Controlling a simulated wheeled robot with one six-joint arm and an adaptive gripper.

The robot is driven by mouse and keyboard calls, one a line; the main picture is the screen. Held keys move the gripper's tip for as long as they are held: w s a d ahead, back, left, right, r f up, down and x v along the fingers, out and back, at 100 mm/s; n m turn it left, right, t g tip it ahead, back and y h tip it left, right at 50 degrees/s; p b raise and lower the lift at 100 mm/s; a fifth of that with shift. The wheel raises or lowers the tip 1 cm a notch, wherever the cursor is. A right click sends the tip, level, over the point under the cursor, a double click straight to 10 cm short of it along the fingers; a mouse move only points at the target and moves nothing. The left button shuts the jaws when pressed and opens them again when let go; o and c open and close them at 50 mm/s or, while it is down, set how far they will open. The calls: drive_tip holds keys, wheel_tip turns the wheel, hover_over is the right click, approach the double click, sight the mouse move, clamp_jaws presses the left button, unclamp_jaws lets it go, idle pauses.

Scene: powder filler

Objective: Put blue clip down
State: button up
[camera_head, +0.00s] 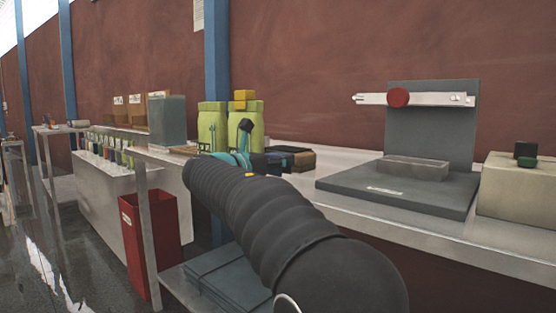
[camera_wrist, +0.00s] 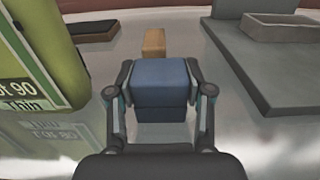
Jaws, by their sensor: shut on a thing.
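In the wrist view, my gripper (camera_wrist: 160,94) is shut on the blue clip (camera_wrist: 161,75), a blocky blue piece held between its two fingers. The clip is over the glossy pale bench top (camera_wrist: 150,145); I cannot tell whether it touches it. In the head view, my dark ribbed arm reaches away over the bench (camera_head: 345,204) towards the yellow-green bags. The arm hides most of the gripper there, and I cannot make out the clip for sure.
A yellow-green bag (camera_wrist: 38,60) stands close on the left in the wrist view. A small brown block (camera_wrist: 153,42) and a flat dark piece (camera_wrist: 97,31) lie beyond the clip. A grey device base (camera_wrist: 255,65) is on the right. Bare bench lies between.

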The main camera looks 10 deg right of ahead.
drive_tip(key=shift+f, duration=0.45)
drive_tip(key=o, duration=0.9)
drive_tip(key=shift+o, duration=0.2)
drive_tip(key=shift+r, duration=0.15)
drive_tip(key=shift+r, duration=0.35)
drive_tip(key=shift+s+a+r, duration=0.15)
drive_tip(key=shift+s+a, duration=0.05)
drive_tip(key=shift+a, duration=0.1)
drive_tip(key=v, duration=1.1)
drive_tip(key=shift+s, duration=0.1)
